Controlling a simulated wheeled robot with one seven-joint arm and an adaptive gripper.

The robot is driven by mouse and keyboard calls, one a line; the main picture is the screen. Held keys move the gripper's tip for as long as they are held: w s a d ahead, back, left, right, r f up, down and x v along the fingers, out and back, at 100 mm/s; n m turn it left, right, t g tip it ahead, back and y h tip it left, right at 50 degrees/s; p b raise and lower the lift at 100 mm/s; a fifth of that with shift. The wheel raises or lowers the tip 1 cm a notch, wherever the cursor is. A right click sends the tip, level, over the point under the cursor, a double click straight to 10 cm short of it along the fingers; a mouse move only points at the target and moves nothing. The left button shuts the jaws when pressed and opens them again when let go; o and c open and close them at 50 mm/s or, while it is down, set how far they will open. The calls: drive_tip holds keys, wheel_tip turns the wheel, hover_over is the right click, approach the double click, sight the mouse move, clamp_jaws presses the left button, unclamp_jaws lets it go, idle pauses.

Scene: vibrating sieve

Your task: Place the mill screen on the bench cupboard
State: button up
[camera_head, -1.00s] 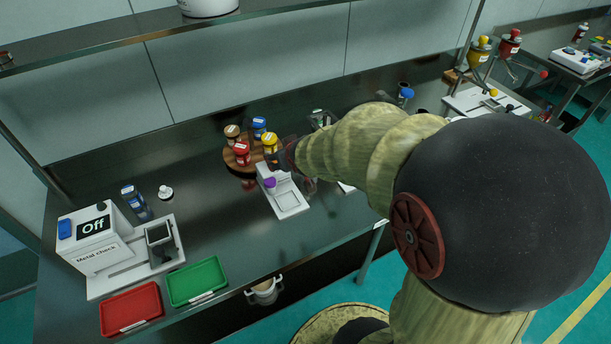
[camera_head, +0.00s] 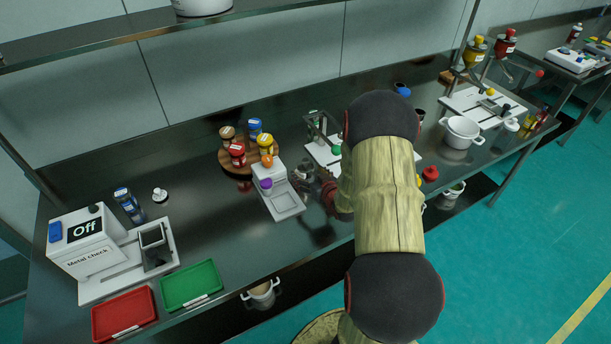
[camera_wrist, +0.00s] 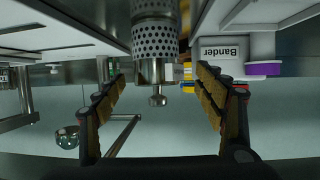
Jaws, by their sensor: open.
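In the wrist view, a perforated metal cylinder (camera_wrist: 155,42), which looks like the mill screen, hangs into the picture from the top edge, with a small metal knob at its lower end. My gripper (camera_wrist: 155,110) is open, with one finger on each side of the cylinder's line. I see no finger touching it. In the head view my arm mostly hides the gripper, and a small shiny metal piece beside it cannot be told clearly. I cannot make out a bench cupboard in either view.
On the bench (camera_head: 215,225) are a round wooden tray (camera_head: 212,152) of bottles, a metal check machine (camera_head: 85,245), red (camera_head: 122,312) and green (camera_head: 190,285) trays, and a white pot (camera_head: 460,130).

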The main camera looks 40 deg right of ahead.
sight(309, 175)
drive_tip(key=w+f, duration=0.1)
drive_tip(key=w+d+f+b, duration=0.1)
drive_tip(key=w, duration=0.1)
drive_tip(key=shift+d+f+b, duration=0.2)
drive_tip(key=shift+b, duration=0.1)
drive_tip(key=shift+w+d+f, duration=0.1)
drive_tip(key=shift+w, duration=0.25)
drive_tip(key=shift+c, duration=0.8)
drive_tip(key=c, duration=1.4)
drive_tip(key=shift+c, duration=0.9)
drive_tip(key=shift+r, duration=0.2)
